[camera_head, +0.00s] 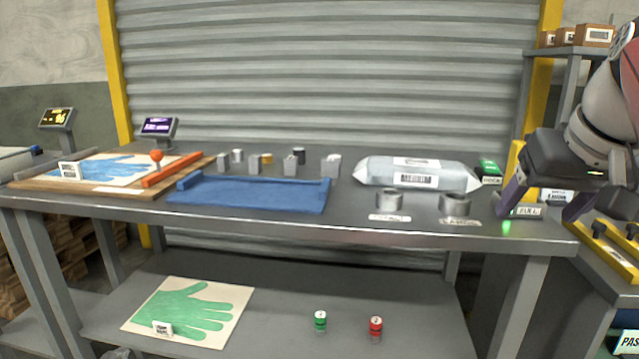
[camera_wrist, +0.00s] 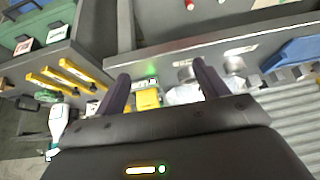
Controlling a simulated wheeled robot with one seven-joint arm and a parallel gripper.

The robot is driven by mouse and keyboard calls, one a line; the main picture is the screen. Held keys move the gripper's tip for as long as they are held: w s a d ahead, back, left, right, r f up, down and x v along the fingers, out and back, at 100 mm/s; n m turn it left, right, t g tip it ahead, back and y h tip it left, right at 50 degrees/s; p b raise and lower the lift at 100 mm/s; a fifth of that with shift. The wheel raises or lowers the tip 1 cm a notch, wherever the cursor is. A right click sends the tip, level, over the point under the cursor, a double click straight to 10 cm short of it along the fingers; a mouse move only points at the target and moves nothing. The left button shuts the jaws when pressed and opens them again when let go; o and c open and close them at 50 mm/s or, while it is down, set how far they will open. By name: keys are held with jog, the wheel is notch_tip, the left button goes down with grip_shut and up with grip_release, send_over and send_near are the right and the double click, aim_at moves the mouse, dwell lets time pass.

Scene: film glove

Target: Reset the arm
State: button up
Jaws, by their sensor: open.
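My gripper (camera_head: 545,190) hangs at the right end of the grey workbench (camera_head: 290,222), tilted downward. Its dark fingers are spread apart and hold nothing. In the wrist view my gripper (camera_wrist: 162,82) shows both fingers open, with a yellow object (camera_wrist: 148,99) visible beyond the gap between them. In the head view the fingers overlap the bench's right end and a small label there. Whether they touch anything is unclear.
A blue tray (camera_head: 250,194), a white wrapped package (camera_head: 418,173) and two metal rings (camera_head: 390,199) lie on the bench. A glove board (camera_head: 100,168) is at left. The lower shelf holds a green glove sheet (camera_head: 187,312) and two small cans (camera_head: 320,321).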

jog(key=s+a+f+n, duration=0.1)
jog(key=s+a+f, duration=0.1)
jog(key=a+f, duration=0.3)
jog(key=s+a+f, duration=0.2)
jog(key=a+f, duration=0.3)
jog(key=f, duration=0.7)
jog(key=s+a+f+n, duration=0.1)
jog(key=s+a+f, duration=0.2)
jog(key=a+f, duration=0.3)
notch_tip(320, 180, down, 3)
jog(key=shift+f+n+g+y, duration=0.2)
jog(key=shift+n+g+y, duration=0.1)
jog(key=shift+y, duration=0.1)
